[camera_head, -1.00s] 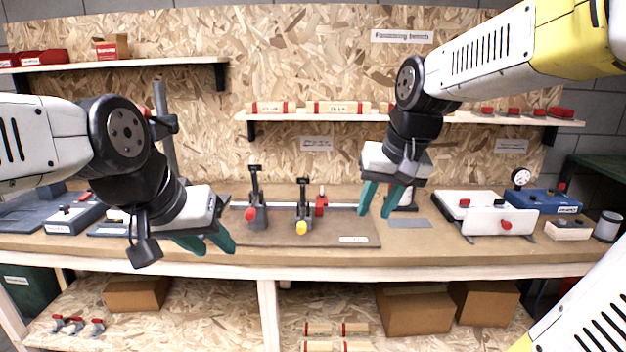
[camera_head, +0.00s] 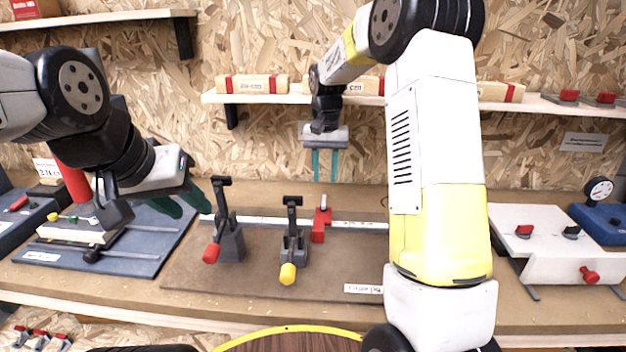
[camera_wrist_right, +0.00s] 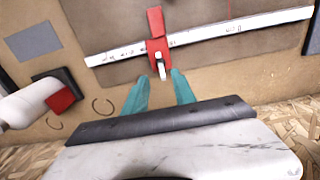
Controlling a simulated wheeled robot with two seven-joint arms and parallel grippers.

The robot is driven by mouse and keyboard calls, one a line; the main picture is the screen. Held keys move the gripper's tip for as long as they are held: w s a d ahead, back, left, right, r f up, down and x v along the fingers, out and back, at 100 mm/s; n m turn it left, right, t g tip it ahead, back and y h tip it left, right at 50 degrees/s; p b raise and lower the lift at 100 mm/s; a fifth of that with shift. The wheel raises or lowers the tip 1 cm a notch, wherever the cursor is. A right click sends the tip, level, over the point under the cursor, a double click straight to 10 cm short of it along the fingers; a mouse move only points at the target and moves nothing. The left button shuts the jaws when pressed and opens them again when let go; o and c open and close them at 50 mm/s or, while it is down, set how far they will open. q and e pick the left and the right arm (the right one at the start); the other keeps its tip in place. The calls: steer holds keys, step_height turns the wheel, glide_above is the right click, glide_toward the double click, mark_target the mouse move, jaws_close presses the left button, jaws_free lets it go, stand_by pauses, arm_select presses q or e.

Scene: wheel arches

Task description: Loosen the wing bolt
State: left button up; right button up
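A red stop block (camera_head: 319,224) sits on the pale ruled rail along the back of the brown board. A small pale upright piece (camera_head: 323,202) stands on its rear part; it looks like the wing bolt, but is too small to tell its shape. My right gripper (camera_head: 325,178) hangs fingers-down above and behind the block. In the right wrist view the block (camera_wrist_right: 156,22) and pale piece (camera_wrist_right: 160,68) lie just beyond the open, empty green fingers (camera_wrist_right: 160,78). My left gripper (camera_head: 190,208) is open and empty, left of the toggle clamps.
Two toggle clamps, one with a red tip (camera_head: 226,235) and one with a yellow tip (camera_head: 292,250), stand on the brown board (camera_head: 200,275). A white fixture with red knobs (camera_head: 540,240) is at right. My right arm hides the board's right end.

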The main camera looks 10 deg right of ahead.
mark_target(324, 199)
steer(key=shift+w+f, duration=0.3)
step_height(324, 199, down, 8)
steer(key=shift+r, duration=0.25)
jaws_close()
